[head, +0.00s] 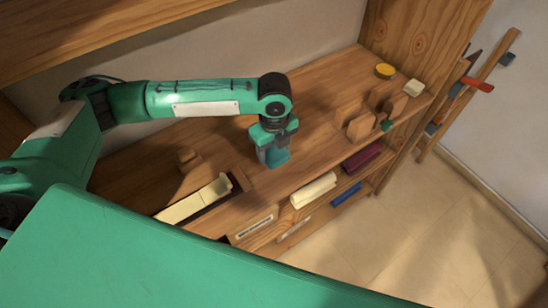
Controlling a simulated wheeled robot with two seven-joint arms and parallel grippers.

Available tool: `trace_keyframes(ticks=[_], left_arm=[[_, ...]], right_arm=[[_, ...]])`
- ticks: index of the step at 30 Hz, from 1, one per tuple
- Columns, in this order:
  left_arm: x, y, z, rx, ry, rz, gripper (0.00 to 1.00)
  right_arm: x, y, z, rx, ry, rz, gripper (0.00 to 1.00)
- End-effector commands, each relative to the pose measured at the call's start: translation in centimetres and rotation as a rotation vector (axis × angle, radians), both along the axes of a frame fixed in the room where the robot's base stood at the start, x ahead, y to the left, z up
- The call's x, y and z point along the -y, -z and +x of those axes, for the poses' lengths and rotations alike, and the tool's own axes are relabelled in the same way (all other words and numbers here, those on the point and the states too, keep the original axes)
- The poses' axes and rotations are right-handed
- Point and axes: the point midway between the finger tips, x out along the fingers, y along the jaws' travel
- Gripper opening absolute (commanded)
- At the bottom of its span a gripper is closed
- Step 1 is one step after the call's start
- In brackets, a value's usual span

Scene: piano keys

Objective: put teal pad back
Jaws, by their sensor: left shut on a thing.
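My left gripper (268,152) points down over the middle of the wooden shelf top (225,150). It is shut on the teal pad (279,158), a small teal block at its fingertips. The pad is at or just above the wood; I cannot tell whether it touches. A row of cream piano keys (190,206) lies in a wooden frame to the left and nearer. My right gripper is not in view.
Wooden blocks (360,125), a small teal piece (386,126), a yellow disc (385,71) and a cream block (413,88) stand to the right. A small wooden block (188,159) is at left. A lower shelf holds cream (313,190), maroon (362,158) and blue (345,195) items.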

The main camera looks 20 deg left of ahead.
Motion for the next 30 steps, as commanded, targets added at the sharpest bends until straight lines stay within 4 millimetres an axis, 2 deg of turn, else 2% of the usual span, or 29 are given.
trace_keyframes(ticks=[8, 15, 24, 25, 27, 30], left_arm=[[0.0, 2.2, 0.0, -0.001, 0.000, 0.000, 0.40], [0.0, 5.4, 0.0, 0.000, 0.000, 0.000, 0.40], [0.0, 5.7, 0.0, 0.001, 0.001, -0.001, 0.40], [0.0, 5.6, 0.0, 0.001, 0.001, -0.001, 0.64], [0.0, 5.6, 0.0, 0.001, 0.001, -0.001, 0.78], [0.0, 5.6, 0.0, 0.001, 0.001, -0.001, 0.80]], right_arm=[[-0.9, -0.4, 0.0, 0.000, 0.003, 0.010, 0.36], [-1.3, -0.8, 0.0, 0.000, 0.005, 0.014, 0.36], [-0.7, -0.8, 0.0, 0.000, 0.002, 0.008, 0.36], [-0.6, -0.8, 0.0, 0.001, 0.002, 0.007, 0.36], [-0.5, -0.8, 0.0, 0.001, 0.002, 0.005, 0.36], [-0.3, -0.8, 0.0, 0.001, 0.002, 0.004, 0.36]])
